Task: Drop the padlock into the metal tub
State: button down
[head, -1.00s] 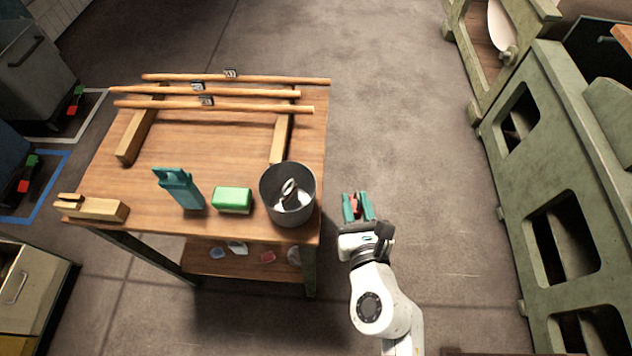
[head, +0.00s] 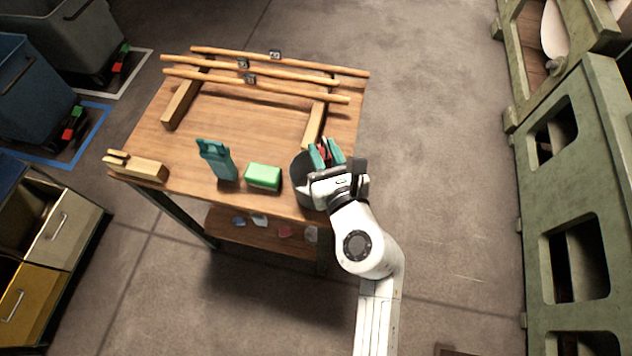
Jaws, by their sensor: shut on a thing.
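My gripper (head: 326,152) has teal fingers and is shut on a small red thing, the padlock (head: 323,149), of which only a little shows between the fingers. The grey metal tub (head: 300,178) stands at the right front corner of the wooden table.
The wooden table (head: 255,120) also carries a green block (head: 263,176), a teal bottle-like thing (head: 216,160), a wooden block (head: 138,166) and several long wooden poles (head: 266,82) on supports. Open floor (head: 430,150) lies to the right, then a green shelf unit (head: 575,180).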

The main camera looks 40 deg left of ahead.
jog(key=shift+f+b, duration=0.65)
jog(key=shift+f, duration=0.2)
jog(key=c, duration=0.8)
grip_release()
jog(key=shift+d, duration=0.1)
jog(key=v, duration=1)
jog(key=shift+s+d, duration=0.2)
jog(key=shift+d, duration=0.1)
jog(key=shift+r, duration=0.1)
